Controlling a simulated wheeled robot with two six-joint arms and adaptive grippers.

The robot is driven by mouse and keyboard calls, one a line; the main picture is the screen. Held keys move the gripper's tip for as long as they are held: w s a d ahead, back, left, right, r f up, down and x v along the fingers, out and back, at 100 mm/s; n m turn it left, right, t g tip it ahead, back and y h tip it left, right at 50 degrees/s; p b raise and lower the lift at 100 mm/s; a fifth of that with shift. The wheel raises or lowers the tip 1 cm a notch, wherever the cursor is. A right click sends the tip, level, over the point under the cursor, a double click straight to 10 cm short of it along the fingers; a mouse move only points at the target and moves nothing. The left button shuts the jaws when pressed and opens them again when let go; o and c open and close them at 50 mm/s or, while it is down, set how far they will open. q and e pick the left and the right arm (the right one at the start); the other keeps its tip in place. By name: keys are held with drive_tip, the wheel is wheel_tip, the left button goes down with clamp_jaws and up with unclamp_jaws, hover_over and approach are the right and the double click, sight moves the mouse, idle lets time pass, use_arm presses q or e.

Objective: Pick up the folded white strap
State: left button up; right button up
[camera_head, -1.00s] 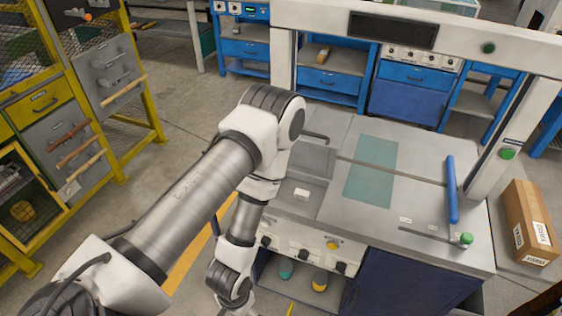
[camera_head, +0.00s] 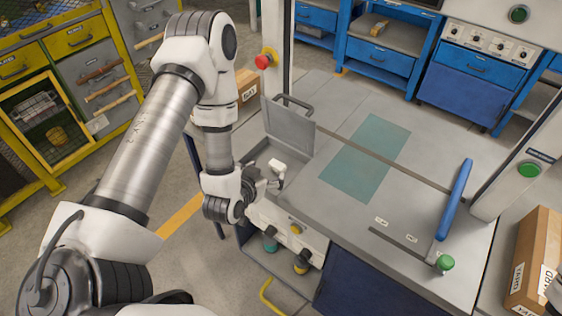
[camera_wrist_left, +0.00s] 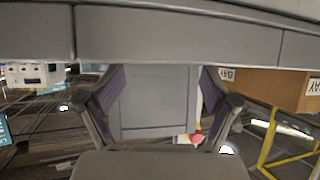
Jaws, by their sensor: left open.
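The small folded white strap (camera_head: 277,166) lies in the open grey recess (camera_head: 256,160) at the left of the worktop in the head view. A grey lid (camera_head: 288,130) with a handle stands raised behind it. My left gripper (camera_head: 274,183) is just in front of the strap, close to it in the picture; I cannot tell whether they touch. In the wrist view its two fingers (camera_wrist_left: 160,105) are apart, with a grey panel between and beyond them. I cannot make out the strap there. My right gripper is not in view.
A red button (camera_head: 265,61) sits on the white post behind the lid. A blue-handled lever (camera_head: 455,200) and a teal mat (camera_head: 366,158) are on the worktop to the right. Cardboard boxes (camera_head: 535,262) stand beside the bench.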

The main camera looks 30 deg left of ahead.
sight(277, 166)
use_arm(q)
drive_tip(key=x, duration=0.1)
drive_tip(key=p+x, duration=0.1)
drive_tip(key=x, duration=0.3)
drive_tip(key=shift+w+d+r, duration=0.1)
drive_tip(key=shift+d+r, duration=0.05)
drive_tip(key=shift+d, duration=0.05)
drive_tip(key=shift+w+a+f, duration=0.2)
drive_tip(key=shift+w+f, duration=0.15)
drive_tip(key=shift+s+d, duration=0.1)
drive_tip(key=c, duration=0.9)
drive_tip(key=shift+r, duration=0.15)
drive_tip(key=shift+c, duration=0.2)
